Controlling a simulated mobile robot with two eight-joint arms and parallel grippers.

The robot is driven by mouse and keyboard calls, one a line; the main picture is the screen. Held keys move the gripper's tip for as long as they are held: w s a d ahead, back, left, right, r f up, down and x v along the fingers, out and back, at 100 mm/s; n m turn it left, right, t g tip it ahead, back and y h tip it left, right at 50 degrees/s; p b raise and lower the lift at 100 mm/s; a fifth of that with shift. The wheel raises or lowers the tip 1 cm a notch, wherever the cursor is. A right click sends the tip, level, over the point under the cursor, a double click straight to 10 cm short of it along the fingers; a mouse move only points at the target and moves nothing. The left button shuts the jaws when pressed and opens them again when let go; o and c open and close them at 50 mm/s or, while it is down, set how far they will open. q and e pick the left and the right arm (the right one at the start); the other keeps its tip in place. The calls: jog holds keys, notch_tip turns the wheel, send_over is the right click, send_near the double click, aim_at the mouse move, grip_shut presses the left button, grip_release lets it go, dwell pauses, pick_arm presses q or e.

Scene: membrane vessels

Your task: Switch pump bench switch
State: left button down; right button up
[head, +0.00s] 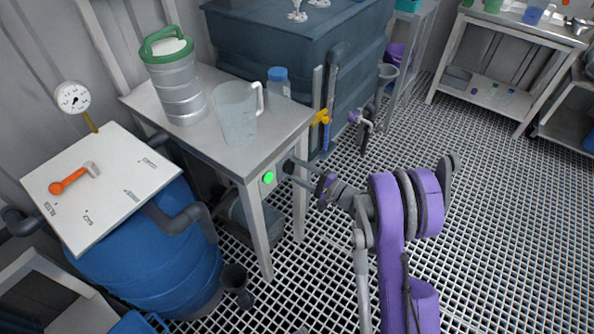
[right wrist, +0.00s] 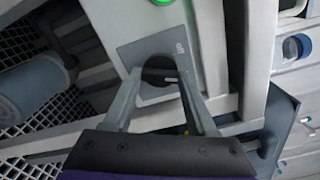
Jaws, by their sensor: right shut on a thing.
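The pump bench switch is a dark round knob on a grey plate on the white bench's frame. The knob (right wrist: 158,72) shows between my fingers in the right wrist view; in the head view it is mostly hidden by my fingertips. A lit green lamp (head: 268,177) sits beside it on the frame; its glow also shows at the top of the right wrist view (right wrist: 187,45). My right gripper (head: 293,173) reaches in from the right and is shut on the switch knob, one finger on each side. My left gripper is not in view.
The white bench (head: 215,145) holds a green-lidded metal canister (head: 177,85), a clear jug (head: 237,118) and a blue-capped bottle (head: 278,81). A blue barrel (head: 150,262) stands at left. A yellow-handled valve (head: 320,117) is behind the gripper. Grated floor (head: 500,200) at right is open.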

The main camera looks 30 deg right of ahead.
jog(key=shift+m, duration=0.6)
jog(key=o, duration=1.4)
jog(key=shift+c, duration=0.2)
jog(key=v, duration=1)
jog(key=shift+s+d+p, duration=0.2)
jog(key=shift+s+p, duration=0.15)
jog(key=shift+p, duration=0.1)
